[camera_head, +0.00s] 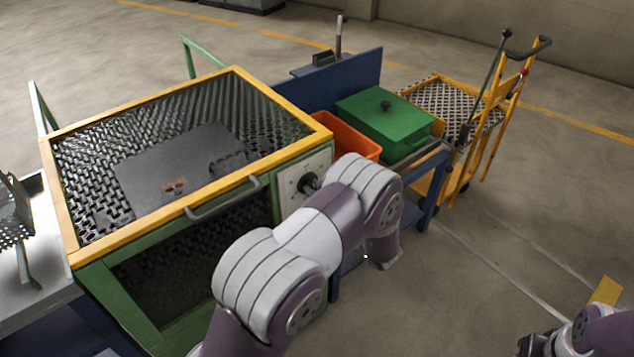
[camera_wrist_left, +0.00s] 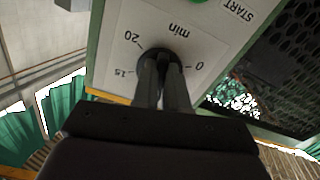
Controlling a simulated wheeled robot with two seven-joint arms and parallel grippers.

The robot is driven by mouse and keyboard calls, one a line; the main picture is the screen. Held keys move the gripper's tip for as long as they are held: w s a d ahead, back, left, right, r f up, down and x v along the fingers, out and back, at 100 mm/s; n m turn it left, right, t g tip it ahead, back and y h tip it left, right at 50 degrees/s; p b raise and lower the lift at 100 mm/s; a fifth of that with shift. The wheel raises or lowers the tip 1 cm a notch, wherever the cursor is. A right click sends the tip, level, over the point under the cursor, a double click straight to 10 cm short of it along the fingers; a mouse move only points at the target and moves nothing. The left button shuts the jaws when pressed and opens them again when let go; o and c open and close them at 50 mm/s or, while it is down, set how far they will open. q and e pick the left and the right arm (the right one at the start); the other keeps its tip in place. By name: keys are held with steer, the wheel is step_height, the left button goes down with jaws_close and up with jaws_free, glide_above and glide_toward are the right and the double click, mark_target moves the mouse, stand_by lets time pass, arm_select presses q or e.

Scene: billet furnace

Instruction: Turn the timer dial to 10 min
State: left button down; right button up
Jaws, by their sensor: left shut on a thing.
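The timer dial (camera_wrist_left: 158,58) is a dark round knob on a white panel (camera_wrist_left: 115,70) in the left wrist view. The panel shows upside down, with the marks 0, 15 and 20, and the words "min" and "START". My left gripper (camera_wrist_left: 162,68) has both dark fingers closed on the dial, covering most of it and any pointer, so its setting cannot be read. In the head view the same panel (camera_head: 290,184) is on the front right of the furnace (camera_head: 160,225), and my left arm partly hides it, with the dark gripper (camera_head: 309,183) at the dial.
A bar handle (camera_head: 225,200) is on the furnace front, left of the panel. An orange bin (camera_head: 345,137) and a green lidded box (camera_head: 385,122) stand to the right. A yellow trolley (camera_head: 495,105) is further right. The floor at the front right is mostly clear.

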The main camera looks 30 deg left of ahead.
arm_select(q)
steer(key=shift+m+p, duration=0.75)
steer(key=shift+m, duration=0.45)
steer(key=shift+s+f, duration=0.1)
steer(key=c, duration=1.2)
jaws_free()
steer(key=shift+o, duration=0.2)
steer(key=shift+d, duration=0.1)
steer(key=v, duration=1.2)
steer(key=shift+d, duration=0.25)
steer(key=shift+s, duration=0.15)
